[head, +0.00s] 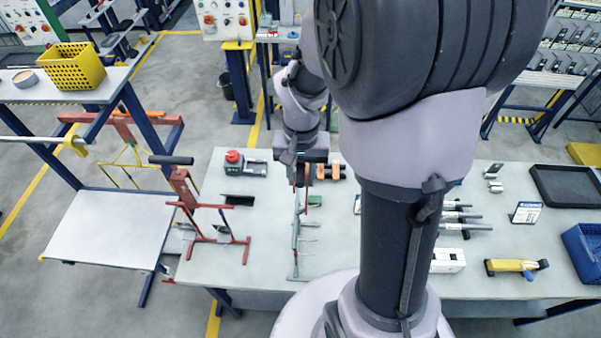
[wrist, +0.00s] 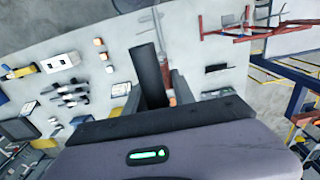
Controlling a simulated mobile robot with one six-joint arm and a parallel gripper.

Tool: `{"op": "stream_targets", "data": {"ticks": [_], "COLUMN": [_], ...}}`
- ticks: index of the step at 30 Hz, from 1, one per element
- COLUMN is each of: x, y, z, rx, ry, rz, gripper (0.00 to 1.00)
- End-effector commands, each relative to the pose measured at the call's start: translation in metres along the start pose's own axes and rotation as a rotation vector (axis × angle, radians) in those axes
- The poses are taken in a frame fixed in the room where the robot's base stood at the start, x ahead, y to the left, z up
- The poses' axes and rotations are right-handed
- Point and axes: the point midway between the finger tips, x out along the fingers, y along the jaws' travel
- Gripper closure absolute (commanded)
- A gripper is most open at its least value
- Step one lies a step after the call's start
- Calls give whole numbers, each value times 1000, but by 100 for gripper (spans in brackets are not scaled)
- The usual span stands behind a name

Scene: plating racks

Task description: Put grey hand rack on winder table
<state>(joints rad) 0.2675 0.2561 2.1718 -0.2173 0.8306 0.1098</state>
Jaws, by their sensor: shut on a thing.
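The grey hand rack (head: 296,238) is a thin grey frame with short side arms, upright in the head view over the light grey table (head: 262,262). My gripper (head: 300,172) is shut on its dark handle at the top. In the wrist view, the dark handle (wrist: 150,76) lies between the fingers of my gripper (wrist: 157,98), and thin grey rods of the rack run up beyond it. I cannot tell whether its foot touches the table. No label shows which table is the winder table.
A red hand rack (head: 186,205) with a dark handle stands at the table's left end. A low table (head: 105,232) with blue legs is further left, its top clear. A red-buttoned box (head: 234,158) and a yellow tool (head: 516,267) also lie on the grey table.

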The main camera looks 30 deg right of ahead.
Motion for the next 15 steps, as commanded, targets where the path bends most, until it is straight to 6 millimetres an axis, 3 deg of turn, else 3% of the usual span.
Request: {"op": "stream_targets", "data": {"ticks": [8, 9, 12, 15], "x": [3, 3, 2, 2], "y": [0, 0, 0, 0], "z": [0, 0, 0, 0], "rx": [0, 0, 0, 0], "ry": [1, 0, 0, 0], "rz": [-1, 0, 0, 0], "gripper": [100, 63, 48, 48]}}
